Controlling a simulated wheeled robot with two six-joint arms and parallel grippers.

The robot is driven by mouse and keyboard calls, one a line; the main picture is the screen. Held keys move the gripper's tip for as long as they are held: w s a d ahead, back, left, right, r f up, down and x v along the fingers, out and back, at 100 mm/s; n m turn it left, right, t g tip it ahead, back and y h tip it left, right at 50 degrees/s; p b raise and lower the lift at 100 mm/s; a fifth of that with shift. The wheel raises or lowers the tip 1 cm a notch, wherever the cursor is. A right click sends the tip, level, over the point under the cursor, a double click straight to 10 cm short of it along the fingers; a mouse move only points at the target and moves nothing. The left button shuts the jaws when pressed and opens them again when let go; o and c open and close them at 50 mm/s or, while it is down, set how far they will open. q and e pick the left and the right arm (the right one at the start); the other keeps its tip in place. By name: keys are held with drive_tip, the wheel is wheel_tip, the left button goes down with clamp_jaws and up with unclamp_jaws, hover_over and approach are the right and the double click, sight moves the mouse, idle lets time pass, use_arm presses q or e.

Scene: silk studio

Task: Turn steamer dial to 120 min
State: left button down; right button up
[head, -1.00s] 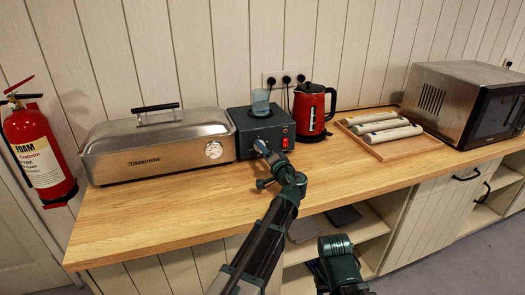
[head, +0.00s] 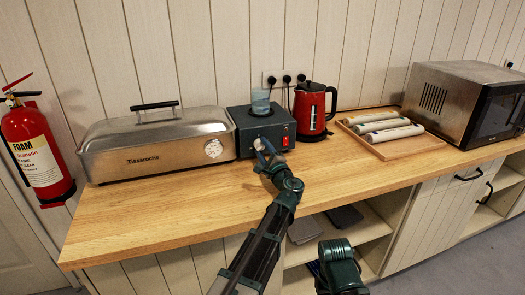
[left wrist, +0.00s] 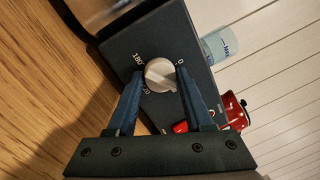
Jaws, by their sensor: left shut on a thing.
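The steamer (head: 275,122) is a dark box on the wooden counter, with a red switch on its front right. Its round silver dial (left wrist: 160,75) sits on the front face, with "180" and "0" printed around it in the left wrist view. My left gripper (head: 262,149) reaches the steamer's front from below. In the left wrist view its blue fingers (left wrist: 160,84) stand on both sides of the dial and are shut on it. The dial's pointer and the label at lower left are not clear. My right gripper is not in view.
A clear cup (head: 260,101) stands on the steamer. A steel lidded roaster (head: 150,145) is close on its left and a red kettle (head: 315,110) close on its right. A wooden tray (head: 395,145) with several rolls and a microwave (head: 465,103) are farther right. The front counter is clear.

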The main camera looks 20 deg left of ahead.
use_arm(q)
drive_tip(key=m, duration=0.5)
drive_tip(key=shift+s+t+h, duration=0.1)
drive_tip(key=shift+t+h, duration=0.2)
drive_tip(key=m, duration=0.3)
drive_tip(key=m+h, duration=0.1)
drive_tip(key=m, duration=0.2)
drive_tip(key=shift+t, duration=0.3)
drive_tip(key=m+h, duration=0.1)
drive_tip(key=m, duration=0.5)
drive_tip(key=shift+s+a+p, duration=0.1)
drive_tip(key=shift+p, duration=0.2)
drive_tip(key=shift+m+h+p, duration=0.4)
drive_tip(key=shift+m+p, duration=0.1)
drive_tip(key=shift+m, duration=2.3)
drive_tip(key=shift+c, duration=1.5)
unclamp_jaws()
drive_tip(key=shift+r, duration=0.1)
drive_tip(key=v, duration=1.3)
drive_tip(key=shift+s+b, duration=0.3)
